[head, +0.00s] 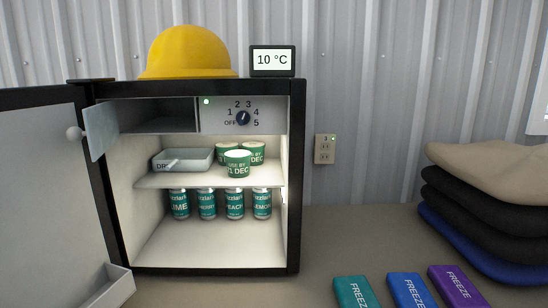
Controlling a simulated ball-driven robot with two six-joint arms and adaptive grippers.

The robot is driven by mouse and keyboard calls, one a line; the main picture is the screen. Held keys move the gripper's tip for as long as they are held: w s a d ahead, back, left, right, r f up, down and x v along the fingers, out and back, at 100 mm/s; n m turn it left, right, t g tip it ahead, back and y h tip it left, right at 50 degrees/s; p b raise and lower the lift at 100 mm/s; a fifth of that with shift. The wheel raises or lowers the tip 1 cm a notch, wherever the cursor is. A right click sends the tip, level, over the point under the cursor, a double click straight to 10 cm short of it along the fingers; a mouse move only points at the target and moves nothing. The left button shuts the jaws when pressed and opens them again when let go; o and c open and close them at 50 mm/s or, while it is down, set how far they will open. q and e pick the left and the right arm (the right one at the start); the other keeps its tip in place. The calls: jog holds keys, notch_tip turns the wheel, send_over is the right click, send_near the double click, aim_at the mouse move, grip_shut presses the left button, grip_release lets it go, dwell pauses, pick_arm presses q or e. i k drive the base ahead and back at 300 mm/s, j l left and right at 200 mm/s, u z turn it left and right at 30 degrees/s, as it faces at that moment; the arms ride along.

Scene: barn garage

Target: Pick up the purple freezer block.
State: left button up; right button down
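The purple freezer block (457,287) lies flat at the lower right of the head view, with white "FREEZE" lettering; the frame's bottom edge cuts off its near end. A blue freezer block (410,291) lies just to its left, and a teal one (355,293) lies left of that. Nothing covers the purple block's visible part. Neither of my grippers shows in the head view.
A small fridge (295,190) stands open at the left, its door (50,190) swung out left. Inside are green tubs, a tray and several cans. A yellow hard hat (190,55) and a display (272,60) sit on top. Folded cloths (490,205) are stacked behind the blocks.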

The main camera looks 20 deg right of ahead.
aim_at(454, 289)
jog(key=z, duration=1.65)
jog(key=i+u, duration=0.1)
jog(key=u, duration=0.35)
